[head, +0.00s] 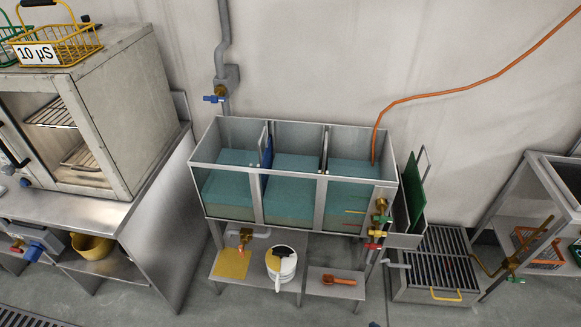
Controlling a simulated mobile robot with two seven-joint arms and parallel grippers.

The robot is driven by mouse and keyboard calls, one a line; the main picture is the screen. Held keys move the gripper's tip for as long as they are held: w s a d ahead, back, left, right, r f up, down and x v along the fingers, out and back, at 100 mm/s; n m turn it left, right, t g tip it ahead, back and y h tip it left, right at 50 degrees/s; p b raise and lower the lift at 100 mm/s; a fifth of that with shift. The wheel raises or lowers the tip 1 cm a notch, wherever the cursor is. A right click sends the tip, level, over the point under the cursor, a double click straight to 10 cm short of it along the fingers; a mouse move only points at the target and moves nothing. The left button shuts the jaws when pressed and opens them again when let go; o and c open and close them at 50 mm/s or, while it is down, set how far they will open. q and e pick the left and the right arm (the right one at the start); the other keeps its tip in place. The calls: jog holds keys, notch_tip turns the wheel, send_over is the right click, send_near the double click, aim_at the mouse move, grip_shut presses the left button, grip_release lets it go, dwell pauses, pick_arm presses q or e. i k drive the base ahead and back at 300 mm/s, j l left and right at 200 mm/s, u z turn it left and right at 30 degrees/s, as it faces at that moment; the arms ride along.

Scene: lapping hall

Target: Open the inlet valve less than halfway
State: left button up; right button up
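A small brass valve with a blue lever (214,98) sits on the grey pipe (223,45) that comes down the wall behind the tank. The lever points left, roughly across the pipe. A green-handled valve (381,219) and a red-handled valve (375,234) sit at the right front corner of the three-compartment tank (323,208). A brass valve (244,237) hangs under the tank's left part. No label tells which one is the inlet valve. Teal liquid stands in all three compartments. Neither of my grippers is in view.
A steel bench (150,200) with an oven (130,110) stands at the left. A low shelf under the tank holds a white bucket (281,268) and an orange tool (338,280). A grated trough (440,262) stands at the right. An orange hose (450,86) runs down into the tank.

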aim_at(215, 99)
jog(key=i+j, duration=0.8)
jog(key=i, duration=0.2)
jog(key=i+j+u, duration=0.6)
jog(key=j, duration=0.2)
